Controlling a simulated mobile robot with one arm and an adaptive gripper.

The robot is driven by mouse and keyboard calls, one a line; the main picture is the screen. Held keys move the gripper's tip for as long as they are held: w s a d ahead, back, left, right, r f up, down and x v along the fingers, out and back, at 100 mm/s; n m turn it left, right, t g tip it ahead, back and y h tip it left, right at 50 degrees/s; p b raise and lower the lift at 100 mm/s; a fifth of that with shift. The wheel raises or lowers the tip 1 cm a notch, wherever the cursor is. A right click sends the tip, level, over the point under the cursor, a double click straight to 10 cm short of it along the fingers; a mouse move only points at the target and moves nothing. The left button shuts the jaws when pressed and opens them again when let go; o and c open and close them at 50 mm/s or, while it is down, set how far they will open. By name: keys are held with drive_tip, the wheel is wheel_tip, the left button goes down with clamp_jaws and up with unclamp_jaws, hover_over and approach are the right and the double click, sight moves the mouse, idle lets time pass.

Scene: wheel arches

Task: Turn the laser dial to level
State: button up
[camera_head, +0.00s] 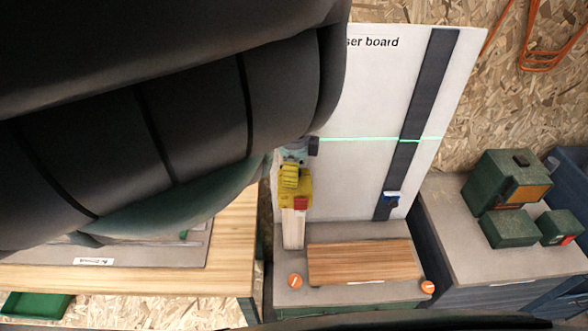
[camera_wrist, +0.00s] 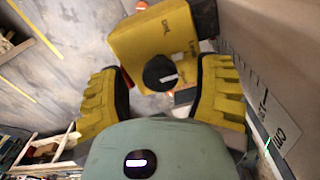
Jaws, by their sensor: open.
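In the wrist view, the yellow laser unit (camera_wrist: 150,40) has a round black dial (camera_wrist: 160,72) with a white mark on its face. The mark runs nearly sideways, slightly tilted. Small dark lettering on the unit is too small to read surely. My gripper (camera_wrist: 162,82) is open, one yellow finger on each side of the dial, with gaps showing between fingers and dial. In the head view, the yellow laser unit (camera_head: 299,187) with a red part is at the top of a pale wooden post (camera_head: 293,230). My gripper (camera_head: 290,172) is against it in that view; the dial is hidden there.
A white laser board (camera_head: 370,90) stands behind, with a dark vertical strip (camera_head: 425,95) and a nearly level green line (camera_head: 370,139) across it. A wooden plank (camera_head: 360,262) lies in front between orange knobs. Green boxes (camera_head: 507,178) stand right. My arm covers the upper left.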

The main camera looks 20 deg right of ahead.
wheel_tip(320, 180, up, 5)
drive_tip(key=shift+r, duration=0.15)
drive_tip(key=shift+s+r, duration=0.1)
drive_tip(key=shift+r, duration=0.95)
idle(0.4)
